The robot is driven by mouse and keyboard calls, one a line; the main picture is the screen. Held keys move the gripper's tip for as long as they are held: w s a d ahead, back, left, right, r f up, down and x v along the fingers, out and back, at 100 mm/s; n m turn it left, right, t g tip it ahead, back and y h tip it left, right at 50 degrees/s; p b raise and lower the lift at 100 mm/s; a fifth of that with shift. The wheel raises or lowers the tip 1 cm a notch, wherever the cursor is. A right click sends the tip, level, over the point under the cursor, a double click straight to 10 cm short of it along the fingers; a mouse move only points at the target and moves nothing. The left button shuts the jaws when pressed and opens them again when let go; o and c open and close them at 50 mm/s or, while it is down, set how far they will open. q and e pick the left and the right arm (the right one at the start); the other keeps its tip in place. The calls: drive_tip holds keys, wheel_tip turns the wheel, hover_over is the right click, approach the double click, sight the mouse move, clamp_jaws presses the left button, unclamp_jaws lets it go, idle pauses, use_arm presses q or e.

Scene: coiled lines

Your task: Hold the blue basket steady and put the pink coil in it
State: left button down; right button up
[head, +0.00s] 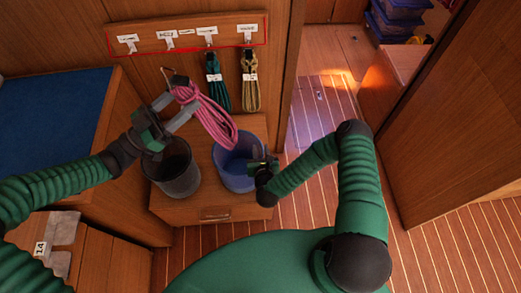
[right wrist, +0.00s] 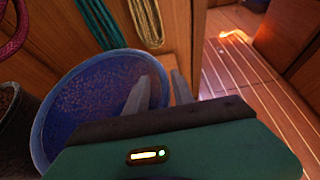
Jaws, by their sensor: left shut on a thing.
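The pink coil (head: 215,121) hangs from my left gripper (head: 175,106), which is shut on its upper part. The coil's lower end hangs near the back left of the blue basket (head: 226,171), above its rim. The basket stands upright on the wooden box. My right gripper (head: 262,167) is at the basket's right rim. In the right wrist view, its fingers (right wrist: 160,93) stand apart, one inside the blue basket (right wrist: 62,110) and one outside, with the rim between them. The basket interior seen there looks empty. Part of the pink coil (right wrist: 12,30) shows at top left.
A dark bucket (head: 173,178) stands left of the basket on the wooden box (head: 205,213). A green coil (head: 217,85) and a tan coil (head: 250,85) hang from the labelled hook board (head: 185,40) behind. Open floor lies to the right, before a wooden door (head: 455,120).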

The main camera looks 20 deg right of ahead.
clamp_jaws()
idle(1.3)
